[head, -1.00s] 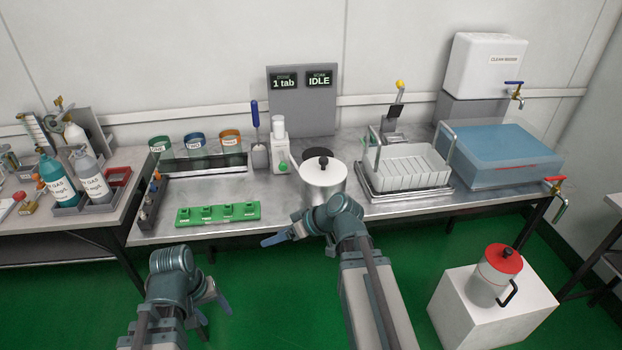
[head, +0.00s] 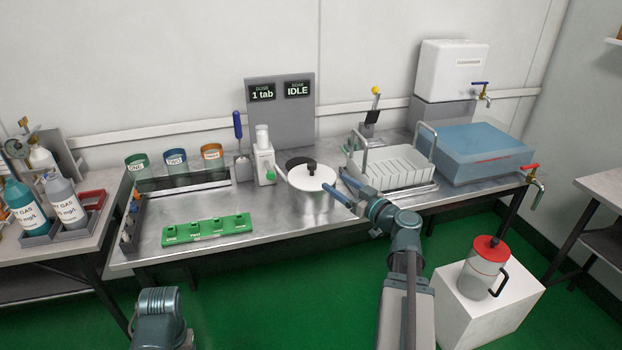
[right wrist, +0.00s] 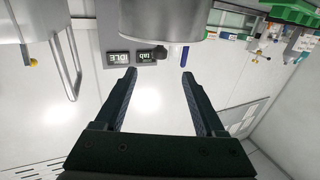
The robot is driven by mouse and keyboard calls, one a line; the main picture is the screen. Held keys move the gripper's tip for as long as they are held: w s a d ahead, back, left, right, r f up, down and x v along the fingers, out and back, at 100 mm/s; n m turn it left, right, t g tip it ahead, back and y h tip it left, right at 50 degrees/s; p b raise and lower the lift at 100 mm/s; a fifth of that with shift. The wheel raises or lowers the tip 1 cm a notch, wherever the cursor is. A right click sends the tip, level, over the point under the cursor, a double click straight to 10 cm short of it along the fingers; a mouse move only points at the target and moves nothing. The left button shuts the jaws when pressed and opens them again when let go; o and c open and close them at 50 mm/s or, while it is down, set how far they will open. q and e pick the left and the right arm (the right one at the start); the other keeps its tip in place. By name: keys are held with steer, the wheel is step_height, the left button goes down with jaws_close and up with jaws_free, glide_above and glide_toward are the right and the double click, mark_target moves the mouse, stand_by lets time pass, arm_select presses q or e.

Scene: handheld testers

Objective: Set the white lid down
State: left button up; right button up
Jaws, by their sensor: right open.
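The white lid (head: 322,178) with a black knob lies on top of the grey metal pot (head: 312,207) on the bench. My right gripper (head: 334,180) is just right of the pot near lid height, pointing up and left, open with nothing between its fingers. In the right wrist view, the open fingers (right wrist: 158,72) point toward the pot's pale curved side (right wrist: 160,22); whether they touch it I cannot tell. My left arm shows at the bottom left of the head view, with its fingers out of frame.
A dark round disc (head: 297,162) lies behind the pot. A green block strip (head: 206,229) lies at front left. A red-lidded jug (head: 485,268) stands on a white block.

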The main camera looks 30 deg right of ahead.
mark_target(315, 168)
steer(key=w, duration=0.4)
steer(key=w+a, duration=0.1)
steer(key=w, duration=0.2)
steer(key=w, duration=0.5)
steer(key=shift+a+r, duration=0.15)
steer(key=shift+a, duration=0.25)
jaws_close()
